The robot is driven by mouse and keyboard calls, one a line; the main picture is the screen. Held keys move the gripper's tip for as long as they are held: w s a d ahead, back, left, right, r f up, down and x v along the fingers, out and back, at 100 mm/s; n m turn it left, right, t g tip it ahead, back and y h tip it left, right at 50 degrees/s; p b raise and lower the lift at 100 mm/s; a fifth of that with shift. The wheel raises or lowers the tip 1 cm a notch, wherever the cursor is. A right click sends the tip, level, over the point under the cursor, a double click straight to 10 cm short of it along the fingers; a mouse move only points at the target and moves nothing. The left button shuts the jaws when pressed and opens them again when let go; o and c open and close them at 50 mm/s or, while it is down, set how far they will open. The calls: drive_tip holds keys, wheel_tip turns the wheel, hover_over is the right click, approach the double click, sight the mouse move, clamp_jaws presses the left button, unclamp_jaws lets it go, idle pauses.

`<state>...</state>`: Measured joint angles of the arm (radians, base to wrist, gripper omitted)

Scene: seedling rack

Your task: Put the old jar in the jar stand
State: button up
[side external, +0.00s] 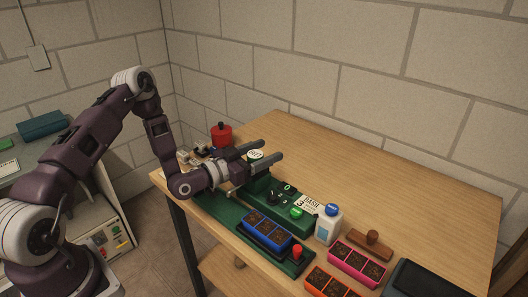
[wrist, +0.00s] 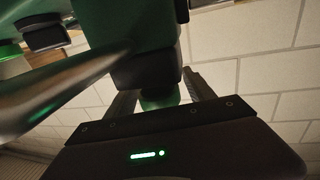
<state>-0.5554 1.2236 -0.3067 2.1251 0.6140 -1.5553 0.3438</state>
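My gripper (side external: 262,155) reaches over the back of a green stand-like unit (side external: 258,183) on the bench, its two fingers spread apart. A round white top with dark lettering (side external: 255,155) shows between the fingers; I cannot read it surely. In the wrist view, a dark and green body (wrist: 160,98) lies between the fingers, with a gap beside the right finger. I cannot tell which thing is the old jar. A red lidded pot (side external: 221,136) stands behind my gripper. A white bottle with a blue cap (side external: 328,225) stands to the right.
A blue seedling tray (side external: 266,232) sits on the green base beside a red knob (side external: 296,251). A "BASIL 3" card (side external: 310,203), pink tray (side external: 358,264), orange tray (side external: 328,285) and wooden stamp (side external: 371,242) lie near. The bench's back right is clear.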

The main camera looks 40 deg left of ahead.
sight(250, 158)
drive_tip(key=shift+f, duration=0.1)
drive_tip(key=s, duration=0.6)
drive_tip(key=shift+s+a, duration=0.15)
drive_tip(key=shift+a, duration=0.1)
drive_tip(key=shift+o, duration=0.6)
drive_tip(key=shift+s+r, duration=0.25)
drive_tip(key=shift+s, duration=0.15)
